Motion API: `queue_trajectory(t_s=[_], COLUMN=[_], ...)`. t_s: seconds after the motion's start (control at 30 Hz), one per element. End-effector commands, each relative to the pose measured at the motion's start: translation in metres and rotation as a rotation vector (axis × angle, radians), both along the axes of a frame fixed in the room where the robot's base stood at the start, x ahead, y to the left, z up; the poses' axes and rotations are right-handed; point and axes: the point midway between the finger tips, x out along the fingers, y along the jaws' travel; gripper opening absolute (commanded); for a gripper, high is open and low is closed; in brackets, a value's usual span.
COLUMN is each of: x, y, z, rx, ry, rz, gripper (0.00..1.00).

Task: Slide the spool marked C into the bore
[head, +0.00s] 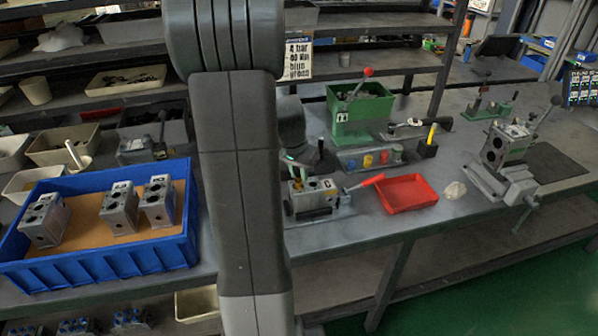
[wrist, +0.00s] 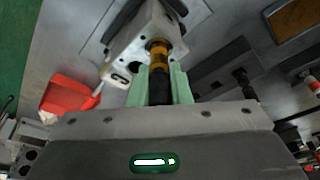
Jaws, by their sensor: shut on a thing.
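A grey valve block (head: 312,194) stands on the bench in the middle of the head view. It also shows at the top of the wrist view (wrist: 142,38), with round bores in its face. My gripper (wrist: 160,85) is shut on a spool (wrist: 158,62), dark at the gripped end and brass-coloured towards the block. The spool's far end meets a bore in the block face. I cannot tell how deep it sits. No letter C is readable on it.
A red tray (head: 407,193) and a red-handled lever (head: 366,181) lie right of the block. Behind is a rack with coloured caps (head: 368,160) and a green bin (head: 358,112). A blue crate (head: 115,262) on the left holds three blocks. Another block (head: 503,146) sits in a vise at right.

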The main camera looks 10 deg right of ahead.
Motion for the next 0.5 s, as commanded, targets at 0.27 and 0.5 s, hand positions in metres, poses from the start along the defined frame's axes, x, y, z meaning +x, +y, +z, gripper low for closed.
queue_trajectory(t_s=[0.27, 0.5], x=[0.0, 0.0], y=[0.0, 0.0], z=[-0.008, -0.014], rx=[0.0, 0.0], ry=[0.0, 0.0], rz=[0.0, 0.0], gripper=[0.0, 0.0])
